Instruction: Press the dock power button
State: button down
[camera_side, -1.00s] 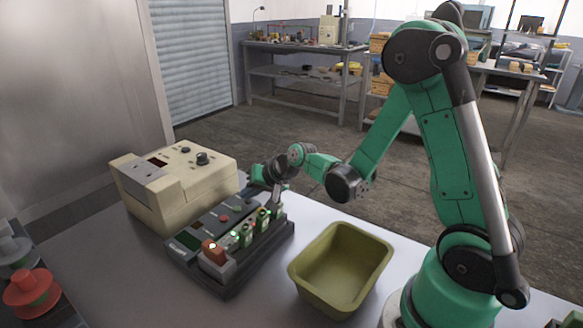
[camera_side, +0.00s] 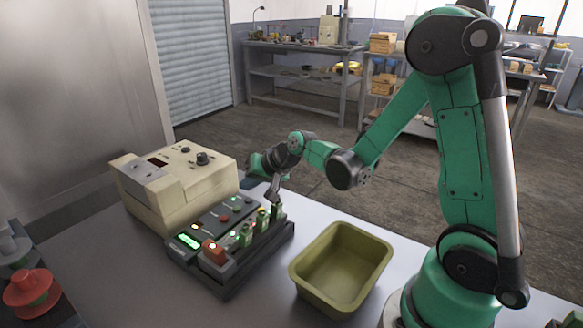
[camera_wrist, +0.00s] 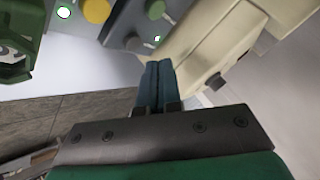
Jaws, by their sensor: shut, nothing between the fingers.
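The dark dock (camera_side: 258,256) stands on the table with its small screen (camera_side: 188,241) lit green. Its panel carries small buttons and lights, including a red button (camera_side: 224,217); I cannot tell from the side view which button is the power button. Several green modules and one red module (camera_side: 214,252) sit in its row. My gripper (camera_side: 274,197) is shut and empty near the dock's far end.
A beige machine (camera_side: 178,185) with knobs stands behind and left of the dock, close to my fingers in the wrist view. An empty olive bin (camera_side: 342,236) stands to the dock's right. Red and grey round parts (camera_side: 28,288) are at the left edge. The front table is clear.

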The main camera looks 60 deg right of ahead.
aim_at(252, 204)
jog(key=shift+r, duration=2.75)
